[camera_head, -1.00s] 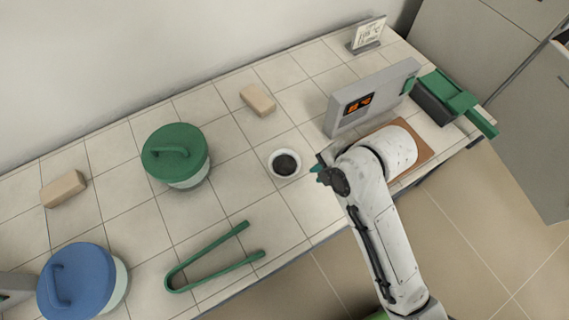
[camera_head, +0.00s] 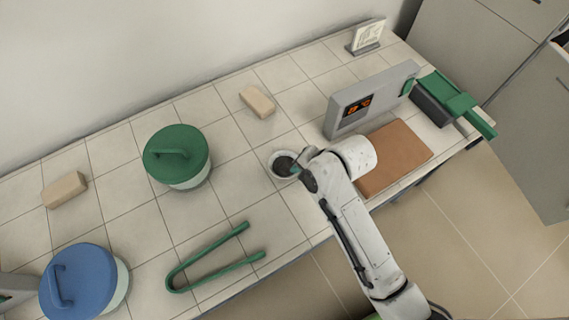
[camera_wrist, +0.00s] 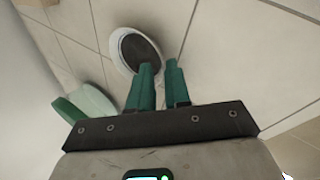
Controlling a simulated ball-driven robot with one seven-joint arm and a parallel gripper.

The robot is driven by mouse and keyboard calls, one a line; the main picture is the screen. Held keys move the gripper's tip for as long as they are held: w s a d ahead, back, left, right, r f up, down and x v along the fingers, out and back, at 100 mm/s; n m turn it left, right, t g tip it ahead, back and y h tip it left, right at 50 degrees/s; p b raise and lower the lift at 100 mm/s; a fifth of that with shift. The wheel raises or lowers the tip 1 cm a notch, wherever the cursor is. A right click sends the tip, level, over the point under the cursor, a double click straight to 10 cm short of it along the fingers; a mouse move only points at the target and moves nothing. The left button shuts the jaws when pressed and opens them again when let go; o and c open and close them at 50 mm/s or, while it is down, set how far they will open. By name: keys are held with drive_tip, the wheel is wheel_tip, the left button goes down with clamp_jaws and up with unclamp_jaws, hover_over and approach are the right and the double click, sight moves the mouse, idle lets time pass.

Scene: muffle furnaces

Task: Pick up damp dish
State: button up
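The dish (camera_head: 281,160) is a small round white bowl with dark contents, standing on the tiled counter left of the balance-like device. It also shows in the wrist view (camera_wrist: 121,37), just beyond my fingertips. My gripper (camera_head: 293,168) is over the dish's right side in the head view and partly covers it.
A grey device (camera_head: 366,99) with an orange display stands behind a brown board (camera_head: 395,158). A green-lidded jar (camera_head: 177,155), green tongs (camera_head: 213,259), a blue-lidded jar (camera_head: 80,284) and a tan block (camera_head: 257,102) stand around. The tiles between dish and tongs are clear.

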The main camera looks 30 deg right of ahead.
sight(285, 166)
drive_tip(key=shift+x, duration=1.15)
drive_tip(key=shift+c, duration=0.4)
clamp_jaws()
